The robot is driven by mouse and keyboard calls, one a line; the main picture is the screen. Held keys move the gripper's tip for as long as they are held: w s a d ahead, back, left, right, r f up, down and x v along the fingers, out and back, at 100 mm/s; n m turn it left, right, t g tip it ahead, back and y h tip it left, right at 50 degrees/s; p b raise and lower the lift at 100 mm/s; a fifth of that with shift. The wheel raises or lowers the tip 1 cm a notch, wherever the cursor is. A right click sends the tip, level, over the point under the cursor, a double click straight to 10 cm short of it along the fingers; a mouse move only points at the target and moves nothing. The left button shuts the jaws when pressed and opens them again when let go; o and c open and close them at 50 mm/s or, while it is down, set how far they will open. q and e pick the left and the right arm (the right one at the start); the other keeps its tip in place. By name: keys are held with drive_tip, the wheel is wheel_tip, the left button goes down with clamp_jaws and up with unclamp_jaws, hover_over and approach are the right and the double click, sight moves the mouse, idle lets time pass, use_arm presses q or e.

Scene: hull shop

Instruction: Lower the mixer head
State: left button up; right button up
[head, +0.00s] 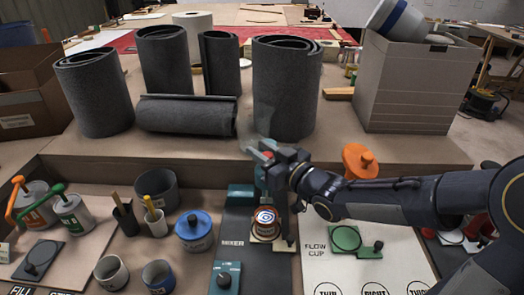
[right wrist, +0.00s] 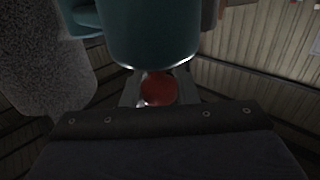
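The mixer has a dark base (head: 233,238) marked MIXER with teal parts, in the middle of the front bench in the head view. A can with a red, white and blue lid (head: 266,217) stands on it. The teal mixer head (right wrist: 150,35) fills the top of the right wrist view; in the head view my right gripper and arm mostly hide it. A round red knob (right wrist: 158,88) is below it, between the fingers of my right gripper (head: 257,151). Whether the fingers press on the knob I cannot tell. My left gripper is out of view.
Several grey rolls (head: 288,88) stand on the raised shelf behind. An orange flow cup top (head: 360,160) is just behind my right forearm. A blue-lidded pot (head: 194,230) and cups stand left of the mixer; a white flow-cup mat (head: 345,270) lies to its right.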

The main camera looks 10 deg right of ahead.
sight(262, 185)
clamp_jaws()
drive_tip(key=shift+f, duration=0.15)
wheel_tip(262, 185, down, 11)
drive_tip(key=b, duration=1)
drive_tip(key=shift+b, duration=0.4)
drive_tip(key=shift+o, duration=2.1)
unclamp_jaws()
drive_tip(key=o, duration=0.3)
drive_tip(key=shift+o, duration=0.2)
